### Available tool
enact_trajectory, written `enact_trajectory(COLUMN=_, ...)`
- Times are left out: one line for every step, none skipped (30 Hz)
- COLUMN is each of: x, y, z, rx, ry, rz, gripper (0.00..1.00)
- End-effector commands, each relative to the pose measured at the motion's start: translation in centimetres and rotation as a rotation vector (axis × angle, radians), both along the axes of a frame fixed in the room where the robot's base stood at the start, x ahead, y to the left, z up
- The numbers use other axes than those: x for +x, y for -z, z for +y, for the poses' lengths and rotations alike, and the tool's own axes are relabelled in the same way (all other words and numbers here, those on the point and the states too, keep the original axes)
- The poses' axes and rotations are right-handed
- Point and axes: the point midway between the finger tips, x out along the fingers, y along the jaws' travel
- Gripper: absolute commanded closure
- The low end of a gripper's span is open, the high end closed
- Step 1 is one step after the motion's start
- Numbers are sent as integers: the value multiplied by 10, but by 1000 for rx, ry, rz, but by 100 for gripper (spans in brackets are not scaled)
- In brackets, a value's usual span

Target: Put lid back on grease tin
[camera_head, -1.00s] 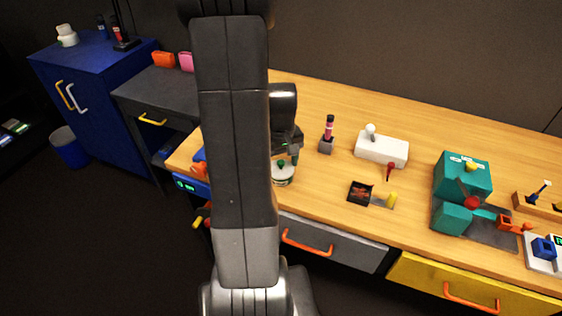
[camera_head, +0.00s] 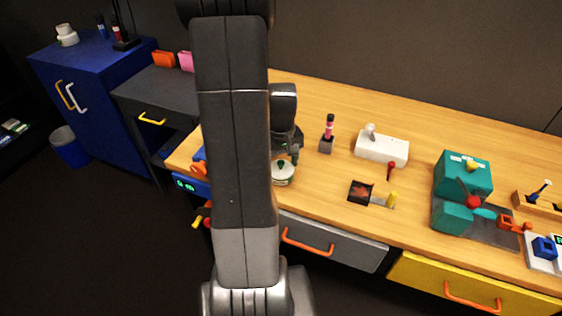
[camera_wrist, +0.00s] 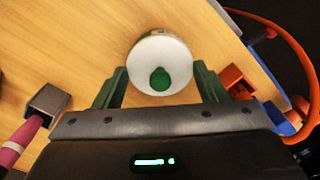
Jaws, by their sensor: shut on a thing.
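The lid (camera_wrist: 180,58) is a round white disc with a green knob (camera_wrist: 159,79), seen from above in the wrist view. My gripper (camera_wrist: 161,68) has its green fingers on either side of the disc and is shut on the lid. In the head view the white, green-banded grease tin (camera_head: 283,178) is near the bench's front edge, partly behind my arm. The lid is directly over or on the tin; I cannot tell whether it is seated. The lid hides most of the tin in the wrist view.
A grey holder with a pink-handled tool (camera_head: 326,144) stands to the right of the tin. A white trackball panel (camera_head: 381,149), a small dark tray (camera_head: 360,192) and a teal machine (camera_head: 462,177) are farther right. Orange and blue items (camera_wrist: 238,82) lie close beside my gripper.

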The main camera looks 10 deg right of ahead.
Motion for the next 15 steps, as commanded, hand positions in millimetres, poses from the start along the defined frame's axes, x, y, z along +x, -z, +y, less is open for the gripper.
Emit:
enact_trajectory(x=0, y=0, z=0, rx=0, ry=0, rz=0, gripper=56)
enact_trajectory(x=0, y=1, z=0, rx=0, ry=0, rz=0, gripper=56)
enact_trajectory(x=0, y=0, z=0, rx=0, ry=0, rz=0, gripper=56)
enact_trajectory(x=0, y=0, z=0, rx=0, ry=0, rz=0, gripper=56)
enact_trajectory(x=0, y=0, z=0, rx=0, ry=0, rz=0, gripper=56)
enact_trajectory(x=0, y=0, z=0, rx=0, ry=0, rz=0, gripper=56)
enact_trajectory(x=0, y=0, z=0, rx=0, ry=0, rz=0, gripper=56)
enact_trajectory(x=0, y=0, z=0, rx=0, ry=0, rz=0, gripper=56)
enact_trajectory(x=0, y=0, z=0, rx=0, ry=0, rz=0, gripper=56)
enact_trajectory(x=0, y=0, z=0, rx=0, ry=0, rz=0, gripper=56)
enact_trajectory(x=0, y=0, z=0, rx=0, ry=0, rz=0, gripper=33)
enact_trajectory(x=0, y=0, z=0, rx=0, ry=0, rz=0, gripper=25)
enact_trajectory(x=0, y=0, z=0, rx=0, ry=0, rz=0, gripper=19)
enact_trajectory(x=0, y=0, z=0, rx=0, ry=0, rz=0, gripper=13)
enact_trajectory(x=0, y=0, z=0, rx=0, ry=0, rz=0, gripper=9)
